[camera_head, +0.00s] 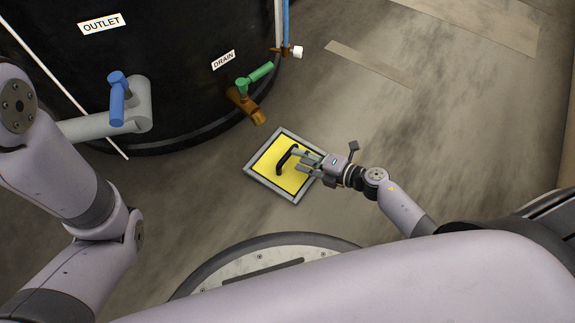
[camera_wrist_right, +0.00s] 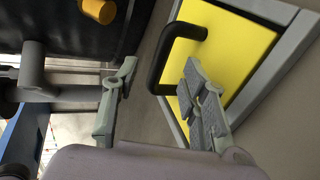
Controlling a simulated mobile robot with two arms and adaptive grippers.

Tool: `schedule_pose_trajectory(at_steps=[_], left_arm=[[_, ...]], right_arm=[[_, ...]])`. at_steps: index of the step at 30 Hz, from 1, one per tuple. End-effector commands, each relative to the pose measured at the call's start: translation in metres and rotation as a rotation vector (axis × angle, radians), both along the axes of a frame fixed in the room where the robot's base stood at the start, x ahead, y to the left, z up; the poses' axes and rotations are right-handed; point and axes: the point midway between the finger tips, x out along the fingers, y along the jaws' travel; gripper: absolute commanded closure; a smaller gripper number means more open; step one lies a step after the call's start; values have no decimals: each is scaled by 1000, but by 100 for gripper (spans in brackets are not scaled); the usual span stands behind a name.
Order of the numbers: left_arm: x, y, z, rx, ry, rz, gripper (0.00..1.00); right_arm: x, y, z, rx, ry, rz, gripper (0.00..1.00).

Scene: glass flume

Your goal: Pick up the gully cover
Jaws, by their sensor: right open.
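The gully cover (camera_head: 270,168) is a yellow square plate with a black handle (camera_head: 286,160), lying in a grey frame (camera_head: 262,183) on the floor. My right gripper (camera_head: 300,159) is over the cover with its fingers at the handle. In the right wrist view the yellow cover (camera_wrist_right: 240,50) and the black handle (camera_wrist_right: 163,60) show at the top. There the right gripper (camera_wrist_right: 155,92) is open, its fingers spread apart, with the handle's bar between and beyond their tips. I cannot tell whether a finger touches the handle. My left gripper is out of the picture; only its arm shows.
A black tank (camera_head: 180,60) stands at the back left. Its grey outlet pipe with a blue lever (camera_head: 117,98) and its brass drain tap with a green lever (camera_head: 255,77) stick out near the cover. The floor to the right is clear.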

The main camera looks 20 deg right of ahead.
Motion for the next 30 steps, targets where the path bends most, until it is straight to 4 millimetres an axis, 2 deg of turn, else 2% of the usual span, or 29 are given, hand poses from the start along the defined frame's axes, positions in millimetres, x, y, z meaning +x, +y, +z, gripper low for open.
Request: schedule_pose_trajectory(at_steps=[5,12,16,23,30], left_arm=[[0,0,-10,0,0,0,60],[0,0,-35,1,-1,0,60],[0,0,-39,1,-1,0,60],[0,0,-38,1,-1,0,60],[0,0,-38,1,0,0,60]], right_arm=[[7,8,-6,1,-2,1,60],[29,29,-19,2,-2,1,60],[37,35,-20,2,-1,1,60],[38,36,-19,1,1,1,60],[37,36,-19,1,1,1,74]])
